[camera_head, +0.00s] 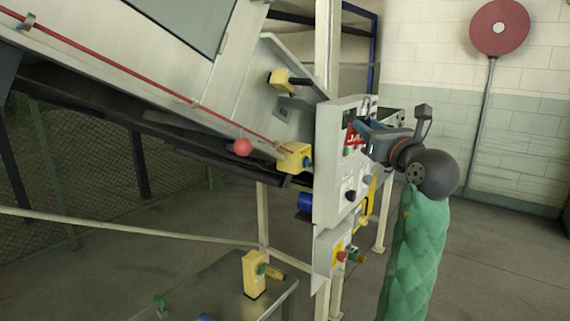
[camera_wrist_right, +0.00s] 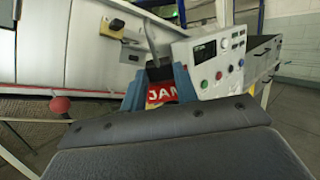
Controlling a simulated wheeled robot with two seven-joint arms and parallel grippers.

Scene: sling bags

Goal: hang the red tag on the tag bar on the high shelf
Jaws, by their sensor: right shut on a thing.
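The red tag (camera_head: 353,138) with white letters is between the blue fingers of my right gripper (camera_head: 362,127), in front of the white control panel in the head view. In the right wrist view the red tag (camera_wrist_right: 160,92) hangs between the two blue fingertips (camera_wrist_right: 159,84), its lower part hidden by the gripper body. My right gripper is shut on it. I cannot make out the tag bar or the high shelf for certain in either view. My left gripper is not in view.
The white control panel (camera_head: 327,185) with knobs and buttons stands close to the right gripper. A sloping pale machine (camera_head: 130,60) with a red cord and red ball (camera_head: 242,147) fills the left. A low grey table (camera_head: 225,290) is below. Floor is clear at the right.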

